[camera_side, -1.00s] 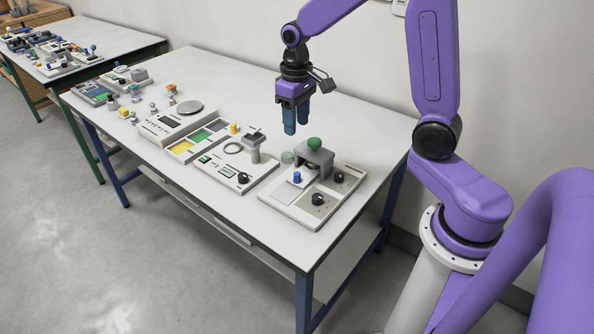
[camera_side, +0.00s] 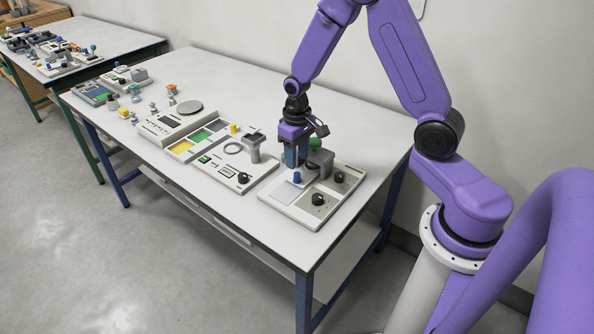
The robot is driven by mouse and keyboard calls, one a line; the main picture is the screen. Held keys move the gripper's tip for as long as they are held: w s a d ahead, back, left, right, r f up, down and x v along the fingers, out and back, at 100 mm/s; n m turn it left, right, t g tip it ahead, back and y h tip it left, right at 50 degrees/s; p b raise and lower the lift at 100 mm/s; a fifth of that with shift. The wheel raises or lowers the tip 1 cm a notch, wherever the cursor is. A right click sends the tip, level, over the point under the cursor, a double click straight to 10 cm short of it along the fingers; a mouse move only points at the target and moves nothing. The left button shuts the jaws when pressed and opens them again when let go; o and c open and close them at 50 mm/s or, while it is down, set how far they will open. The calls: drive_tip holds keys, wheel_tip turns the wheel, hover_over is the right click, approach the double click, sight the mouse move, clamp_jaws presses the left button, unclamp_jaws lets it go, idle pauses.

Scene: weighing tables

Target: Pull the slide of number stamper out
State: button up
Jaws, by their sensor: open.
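The device at the right end of the near table, which I take for the number stamper (camera_side: 326,209), has a pale base, a grey press frame with a green knob (camera_side: 315,143), dark knobs and a small blue knob (camera_side: 296,178). The blue knob stands upright beside a light square plate (camera_side: 286,193); I cannot tell for sure which part is the slide. My gripper (camera_side: 294,165) points down, low over the back left of this device, just behind the blue knob. It hides part of the press frame. The gap between its fingers is hard to see, and nothing shows held.
Left of it stand a device with a grey post (camera_side: 254,153), a tray with coloured compartments (camera_side: 181,147) and a scale with a round pan (camera_side: 190,107). Several small items lie farther left. The table's back right is clear. A second table (camera_side: 118,40) stands behind left.

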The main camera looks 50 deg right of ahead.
sight(297, 173)
drive_tip(key=shift+f, duration=2.9)
clamp_jaws()
